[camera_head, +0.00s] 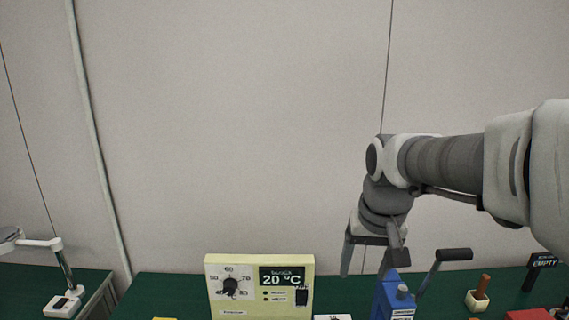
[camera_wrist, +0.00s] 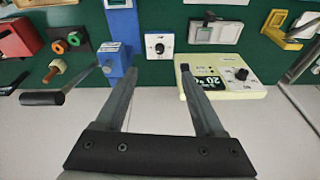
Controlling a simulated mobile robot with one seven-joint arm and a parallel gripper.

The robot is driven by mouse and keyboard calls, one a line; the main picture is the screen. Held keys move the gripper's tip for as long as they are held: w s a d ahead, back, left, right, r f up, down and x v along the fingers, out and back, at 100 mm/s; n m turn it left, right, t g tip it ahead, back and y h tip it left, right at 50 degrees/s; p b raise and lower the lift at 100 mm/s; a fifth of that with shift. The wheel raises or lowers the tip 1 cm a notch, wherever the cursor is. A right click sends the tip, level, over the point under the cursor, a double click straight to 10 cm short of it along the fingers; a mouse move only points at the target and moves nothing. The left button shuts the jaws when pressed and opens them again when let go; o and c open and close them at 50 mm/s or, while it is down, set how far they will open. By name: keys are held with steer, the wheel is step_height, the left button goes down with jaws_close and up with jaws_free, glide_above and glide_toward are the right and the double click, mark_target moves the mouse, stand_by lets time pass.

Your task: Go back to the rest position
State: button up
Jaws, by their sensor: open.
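My gripper (camera_head: 368,274) hangs from my arm at the right of the head view, in front of the wall and above the back of the green bench. In the wrist view my gripper (camera_wrist: 197,70) shows two long fingers spread wide, with nothing between them. A blue device (camera_head: 390,295) with a black-handled lever (camera_head: 453,255) stands just right of and below the fingers. The blue device (camera_wrist: 116,50) also shows beyond the left finger in the wrist view. No fingertip contact with it can be made out.
A cream control box (camera_head: 245,305) with a dial and a "20 °C" display stands left of my gripper. A white lamp (camera_head: 62,303) is far left. The wall space above is clear.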

steer(key=s+r+n+t+p, duration=0.1)
steer(key=s+t+p, duration=0.1)
steer(key=s, duration=1.3)
steer(key=shift+r+t, duration=0.4)
stand_by(0.6)
